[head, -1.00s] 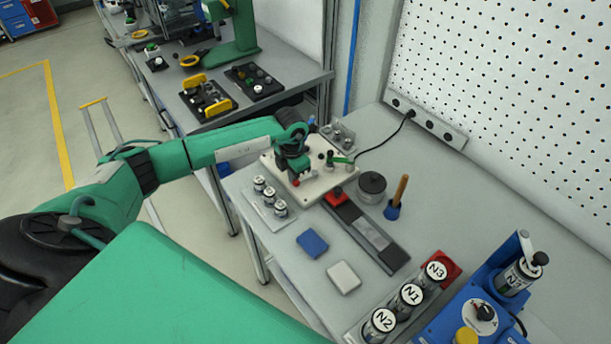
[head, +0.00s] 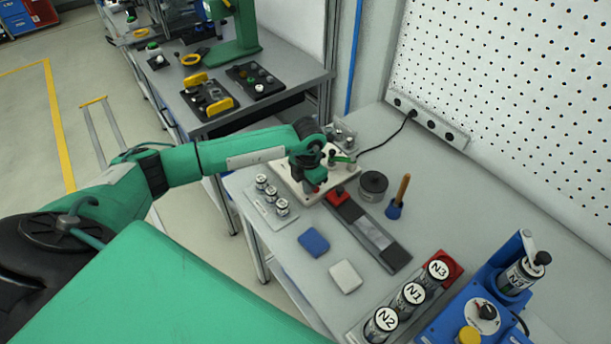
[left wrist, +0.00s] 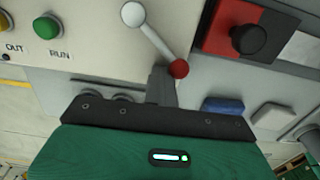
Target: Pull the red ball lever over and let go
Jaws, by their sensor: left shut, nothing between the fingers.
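The red ball (left wrist: 179,69) is the end of a thin grey lever. The lever runs down and right from a round white pivot (left wrist: 133,14) on a pale panel (left wrist: 85,45). In the head view the panel (head: 340,182) lies on the bench, and a bit of red (head: 312,188) shows just below my left gripper (head: 311,181). In the left wrist view my left gripper (left wrist: 161,86) is shut and empty. Its fingertips are right beside the ball, on its left; I cannot tell if they touch it. My right gripper is not in view.
A green button (left wrist: 46,27) marked RUN is on the panel. A black knob on a red block (left wrist: 249,38) stands close to the right of the ball. A blue block (head: 313,242) and a white block (head: 345,276) lie nearer on the bench. Labelled cylinders (head: 412,294) stand at the front.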

